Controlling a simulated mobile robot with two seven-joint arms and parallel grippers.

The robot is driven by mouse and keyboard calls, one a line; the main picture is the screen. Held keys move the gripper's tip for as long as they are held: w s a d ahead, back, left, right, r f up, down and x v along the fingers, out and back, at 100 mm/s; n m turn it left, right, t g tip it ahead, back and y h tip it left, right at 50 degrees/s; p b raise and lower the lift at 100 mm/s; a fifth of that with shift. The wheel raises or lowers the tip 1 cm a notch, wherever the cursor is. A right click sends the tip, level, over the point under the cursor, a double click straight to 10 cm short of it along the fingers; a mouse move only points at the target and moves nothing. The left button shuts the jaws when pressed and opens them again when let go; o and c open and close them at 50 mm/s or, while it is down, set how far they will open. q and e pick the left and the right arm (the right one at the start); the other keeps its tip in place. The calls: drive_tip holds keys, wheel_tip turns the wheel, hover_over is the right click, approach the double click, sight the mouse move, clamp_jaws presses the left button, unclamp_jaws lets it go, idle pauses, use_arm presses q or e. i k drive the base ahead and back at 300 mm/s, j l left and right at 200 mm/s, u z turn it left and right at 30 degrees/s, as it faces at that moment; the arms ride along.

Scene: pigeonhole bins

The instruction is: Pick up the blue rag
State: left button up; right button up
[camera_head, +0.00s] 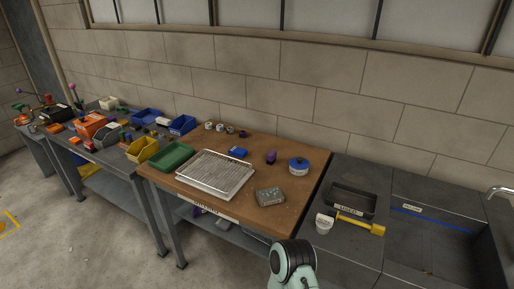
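A small blue item (238,152) lies on the wooden worktop, behind the wire-topped tray. It may be the folded blue rag, but it is too small to tell for sure. Neither gripper shows in the head view. Only a rounded pale green and black part of my own arm shows at the bottom edge, in front of the worktop, well apart from the blue item.
The wooden worktop (222,206) also holds a wire-topped tray (215,173), a grey box (270,196), a blue round tin (299,167) and a purple item (271,157). Green (170,156) and yellow bins (142,149) stand left. A black tray (351,200) and sink are right.

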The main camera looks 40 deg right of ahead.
sight(239, 152)
drive_tip(key=i+j+z, duration=0.7)
drive_tip(key=z, duration=0.15)
drive_tip(key=j, duration=0.05)
